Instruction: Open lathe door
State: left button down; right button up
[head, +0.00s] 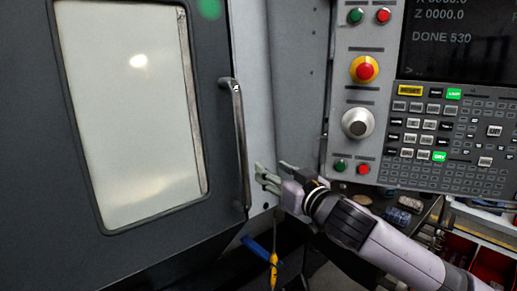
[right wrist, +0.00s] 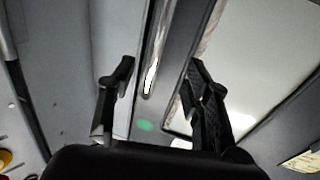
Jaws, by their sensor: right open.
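The lathe door (head: 215,130) is a dark grey panel with a large pale window; it fills the left of the head view and appears shut. Its handle (head: 240,140) is an upright metal bar near the door's right edge. My right gripper (head: 259,176) is open just right of the handle's lower half, with its fingers pointing left towards it. In the right wrist view the handle (right wrist: 155,58) appears between the two spread fingers of the gripper (right wrist: 160,72), ahead of them; contact cannot be told. My left gripper is not in view.
The control panel (head: 345,95) with buttons, knob, keypad and screen stands right of the door, above my right arm. Red bins (head: 490,265) and small items sit at lower right. A blue-and-yellow tool (head: 273,268) hangs below the gripper. A grey machine panel lies between door and controls.

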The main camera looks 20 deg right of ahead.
aim_at(244, 151)
jog(key=w+a+p, duration=0.1)
jog(key=w, duration=0.4)
jog(key=w+p, duration=0.2)
jog(key=w, duration=0.4)
jog(key=w+a+p, duration=0.1)
jog(key=w, duration=0.5)
jog(key=shift+a+f+p, duration=0.1)
jog(key=shift+a+p, duration=0.2)
jog(key=shift+p, duration=0.1)
jog(key=shift+w+f, duration=0.1)
jog(key=shift+w, duration=0.2)
jog(key=shift+c, duration=0.5)
grip_shut()
